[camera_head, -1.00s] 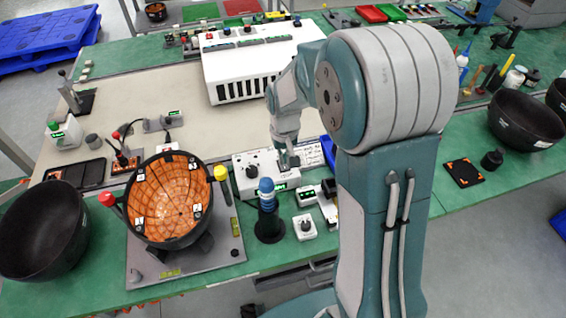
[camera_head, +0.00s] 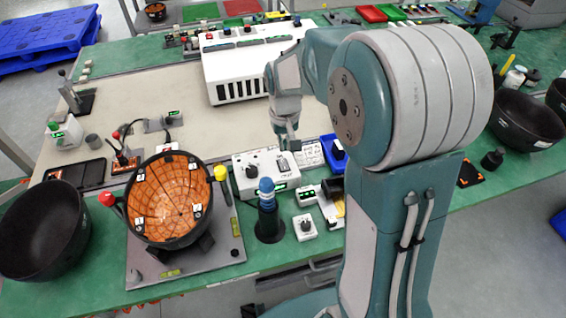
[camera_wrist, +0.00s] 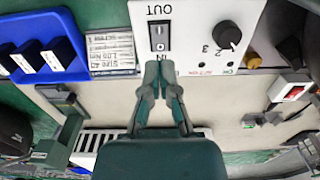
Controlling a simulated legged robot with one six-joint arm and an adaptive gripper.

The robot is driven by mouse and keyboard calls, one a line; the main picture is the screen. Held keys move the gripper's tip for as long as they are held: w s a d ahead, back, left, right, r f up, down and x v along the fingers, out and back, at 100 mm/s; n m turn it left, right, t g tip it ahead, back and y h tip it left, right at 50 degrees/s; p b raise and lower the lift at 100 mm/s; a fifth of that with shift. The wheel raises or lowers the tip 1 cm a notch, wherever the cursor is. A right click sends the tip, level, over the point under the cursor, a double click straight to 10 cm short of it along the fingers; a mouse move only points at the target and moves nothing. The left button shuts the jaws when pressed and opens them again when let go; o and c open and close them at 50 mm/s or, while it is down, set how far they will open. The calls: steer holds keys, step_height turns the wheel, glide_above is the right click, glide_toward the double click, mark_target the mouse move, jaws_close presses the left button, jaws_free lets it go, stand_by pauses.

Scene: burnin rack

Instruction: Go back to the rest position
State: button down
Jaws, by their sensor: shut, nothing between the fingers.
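My gripper (camera_head: 292,147) hangs fingers down over the back right part of a white control box (camera_head: 258,178) with a black knob. In the wrist view my gripper (camera_wrist: 163,66) shows its two fingers close together with nothing between them. There the white control box (camera_wrist: 190,20) shows a rocker switch (camera_wrist: 159,36) between the words IN and OUT, and a black knob (camera_wrist: 228,35). The fingertips appear just below the switch in that view; I cannot tell the exact gap. My upper arm covers part of the bench at the right.
A black bowl with an orange lining (camera_head: 170,200) stands on a grey plate at the left. A blue-topped post (camera_head: 267,200) stands in front of the control box. A white rack unit (camera_head: 240,90) is behind. Dark bowls (camera_head: 525,120) stand at the right. The beige mat (camera_head: 110,95) has free room.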

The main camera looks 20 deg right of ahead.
steer(key=s+r+t, duration=0.2)
steer(key=s+r, duration=0.4)
steer(key=s, duration=0.4)
steer(key=s+r+t, duration=0.3)
steer(key=s+r, duration=0.4)
steer(key=s, duration=0.4)
steer(key=shift+t, duration=0.3)
